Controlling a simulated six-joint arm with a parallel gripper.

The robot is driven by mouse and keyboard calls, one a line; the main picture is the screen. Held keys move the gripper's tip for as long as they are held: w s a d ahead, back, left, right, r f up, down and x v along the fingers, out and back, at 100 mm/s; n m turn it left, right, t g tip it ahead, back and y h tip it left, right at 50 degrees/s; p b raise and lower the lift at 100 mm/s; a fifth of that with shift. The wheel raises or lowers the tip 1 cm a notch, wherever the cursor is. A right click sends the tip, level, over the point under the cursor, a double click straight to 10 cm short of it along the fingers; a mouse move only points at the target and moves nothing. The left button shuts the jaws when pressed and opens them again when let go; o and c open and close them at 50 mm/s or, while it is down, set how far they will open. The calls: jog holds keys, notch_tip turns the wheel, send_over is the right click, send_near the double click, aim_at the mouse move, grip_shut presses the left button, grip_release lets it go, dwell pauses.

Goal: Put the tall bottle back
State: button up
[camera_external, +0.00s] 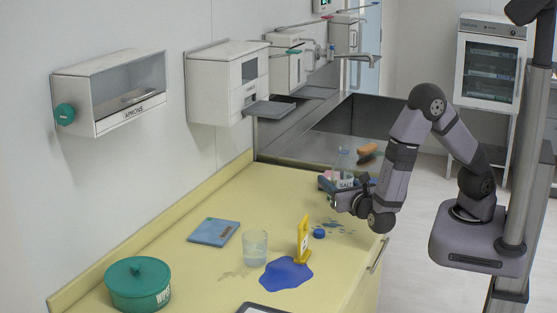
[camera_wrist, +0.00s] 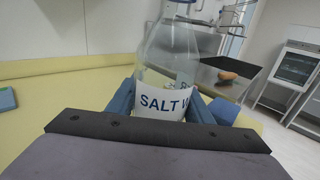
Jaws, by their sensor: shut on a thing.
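The tall bottle (camera_external: 343,166) is clear, with a white label reading "SALT" and part of another word. It stands upright at the far end of the yellow counter (camera_external: 190,260). In the wrist view the bottle (camera_wrist: 168,62) fills the middle, with its top cut off by the frame edge. My gripper (camera_external: 338,192) is at the bottle's lower part, and its blue fingers (camera_wrist: 165,100) are shut on either side of the label. I cannot tell whether the bottle's base touches the counter.
A blue spill (camera_external: 286,274) with a yellow sign (camera_external: 303,240) lies near the front edge. A glass of water (camera_external: 255,248), a blue book-like item (camera_external: 214,232) and a green lidded pot (camera_external: 137,283) stand left. A steel sink (camera_external: 330,140) with a brown brush (camera_external: 367,151) lies behind.

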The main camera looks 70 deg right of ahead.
jog(key=shift+f, duration=2.05)
jog(key=shift+f, duration=0.2)
jog(key=o, duration=1.2)
jog(key=shift+r, duration=0.1)
jog(key=shift+r, duration=0.15)
jog(key=shift+s+a, duration=0.45)
jog(key=shift+a, duration=0.05)
jog(key=b+v, duration=0.2)
jog(key=v, duration=0.8)
jog(key=shift+s+a+b, duration=0.2)
jog(key=shift+s+b, duration=0.05)
jog(key=shift+b, duration=0.05)
